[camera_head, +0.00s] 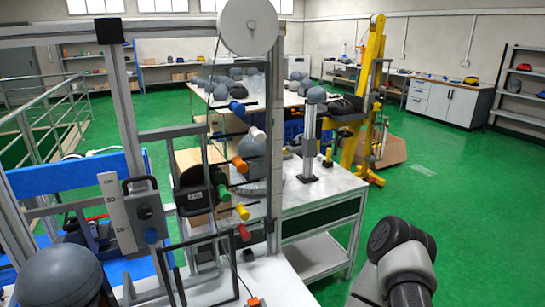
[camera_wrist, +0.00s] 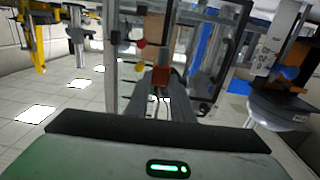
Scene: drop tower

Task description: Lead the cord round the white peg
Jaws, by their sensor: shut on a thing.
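The white peg (camera_head: 257,134) sticks out from the upright of the tower frame, between the blue peg (camera_head: 237,107) above and the orange peg (camera_head: 240,165) below. The cord (camera_head: 240,279) is a thin dark line running down to an orange tab (camera_head: 253,302) at the bottom edge of the head view. In the wrist view my gripper (camera_wrist: 161,82) is shut on this orange-red tab (camera_wrist: 161,75). The tab is low, well below the white peg. The cord's upper run is too thin to trace, and I cannot make out the white peg in the wrist view.
Green (camera_head: 223,193), yellow (camera_head: 242,212) and red (camera_head: 244,232) pegs sit lower on the frame. A pale wheel (camera_head: 249,25) tops the tower. A black-framed panel (camera_wrist: 217,60) stands close beyond my gripper. A white worktable (camera_head: 318,188) stands behind the tower.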

